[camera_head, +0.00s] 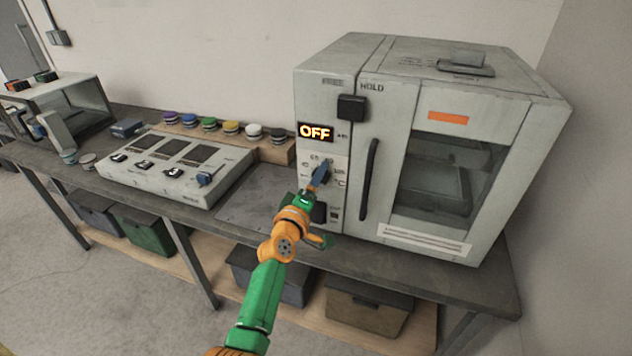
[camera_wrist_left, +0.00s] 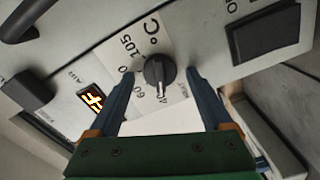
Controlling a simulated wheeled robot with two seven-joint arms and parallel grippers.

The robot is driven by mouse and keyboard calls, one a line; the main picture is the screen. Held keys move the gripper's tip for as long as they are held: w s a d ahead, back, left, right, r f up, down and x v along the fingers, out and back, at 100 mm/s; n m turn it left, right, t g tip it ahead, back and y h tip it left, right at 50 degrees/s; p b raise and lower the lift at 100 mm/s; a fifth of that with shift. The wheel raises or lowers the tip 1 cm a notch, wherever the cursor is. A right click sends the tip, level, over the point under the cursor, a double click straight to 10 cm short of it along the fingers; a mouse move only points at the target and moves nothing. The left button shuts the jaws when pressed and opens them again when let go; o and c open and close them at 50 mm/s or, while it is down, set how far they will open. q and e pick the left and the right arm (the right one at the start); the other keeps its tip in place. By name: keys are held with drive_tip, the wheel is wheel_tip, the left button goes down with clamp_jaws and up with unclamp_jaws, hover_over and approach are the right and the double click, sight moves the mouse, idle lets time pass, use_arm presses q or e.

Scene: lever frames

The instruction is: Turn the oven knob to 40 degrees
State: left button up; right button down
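The oven (camera_head: 400,130) stands on the bench with its door closed. Its lit display (camera_head: 315,132) reads OFF. The dark round knob (camera_wrist_left: 159,72) sits on a pale dial plate (camera_wrist_left: 150,40) with °C, 105 and 60 legible. A pale mark on the knob points toward the bottom of the wrist picture. My left gripper (camera_head: 321,172) is at the dial and mostly covers the knob in the head view. In the wrist view its blue fingers (camera_wrist_left: 160,78) are open, one on each side of the knob, with visible gaps. My right gripper is not in view.
A black door handle (camera_head: 369,180) stands out right of the dial. A black square button (camera_head: 351,107) is above, and a dark switch (camera_wrist_left: 264,32) is below the dial. A control box (camera_head: 175,165) and several coloured discs (camera_head: 210,124) stand to the left.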

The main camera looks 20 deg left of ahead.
use_arm(q)
drive_tip(key=s, duration=0.7)
drive_tip(key=shift+p, duration=0.4)
drive_tip(key=shift+a, duration=0.1)
